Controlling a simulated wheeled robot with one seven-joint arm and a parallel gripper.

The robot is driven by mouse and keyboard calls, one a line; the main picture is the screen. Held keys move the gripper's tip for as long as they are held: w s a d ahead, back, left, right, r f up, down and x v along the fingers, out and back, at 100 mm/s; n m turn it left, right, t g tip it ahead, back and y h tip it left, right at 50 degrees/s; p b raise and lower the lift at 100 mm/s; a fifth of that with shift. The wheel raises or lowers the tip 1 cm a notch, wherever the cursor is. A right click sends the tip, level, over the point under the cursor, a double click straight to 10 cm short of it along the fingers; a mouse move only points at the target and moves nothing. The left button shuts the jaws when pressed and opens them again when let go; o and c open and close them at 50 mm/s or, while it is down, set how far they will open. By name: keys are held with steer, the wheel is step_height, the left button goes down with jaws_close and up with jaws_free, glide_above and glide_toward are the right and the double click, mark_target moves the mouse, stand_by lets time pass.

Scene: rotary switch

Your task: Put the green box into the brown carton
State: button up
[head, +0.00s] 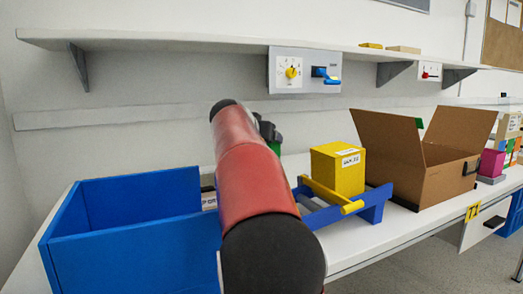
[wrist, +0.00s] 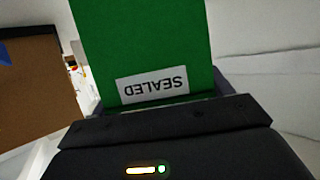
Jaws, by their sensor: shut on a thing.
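The green box (wrist: 140,45) fills the middle of the wrist view, with a white "SEALED" label turned upside down. My gripper (wrist: 160,100) is shut on it. In the head view my red and black arm hides most of the gripper and box; only a sliver of green (head: 275,148) shows beside the dark gripper (head: 266,130). The brown carton (head: 440,178) stands open on the table at the right, its flaps raised. It also appears at the left edge of the wrist view (wrist: 30,85). The box is apart from the carton, to its left in the head view.
A yellow box (head: 338,172) sits on a blue stand with a yellow bar (head: 333,196), between my arm and the carton. A blue bin (head: 130,240) is at the left. A wall shelf (head: 180,41) with switch panels (head: 304,70) hangs above. A pink box (head: 491,163) stands right of the carton.

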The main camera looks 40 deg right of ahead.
step_height(320, 180, up, 6)
steer(key=shift+f+p, duration=0.25)
steer(key=shift+p, duration=0.35)
steer(key=shift+f, duration=0.15)
step_height(320, 180, down, 10)
steer(key=b, duration=0.3)
steer(key=v, duration=0.2)
steer(key=b+v, duration=0.1)
steer(key=v, duration=0.3)
steer(key=shift+w+a+r, duration=0.1)
steer(key=shift+a+r, duration=0.15)
steer(key=shift+a, duration=0.1)
steer(key=shift+c, duration=0.5)
steer(key=shift+s+a+r, duration=0.25)
steer(key=shift+a, duration=0.2)
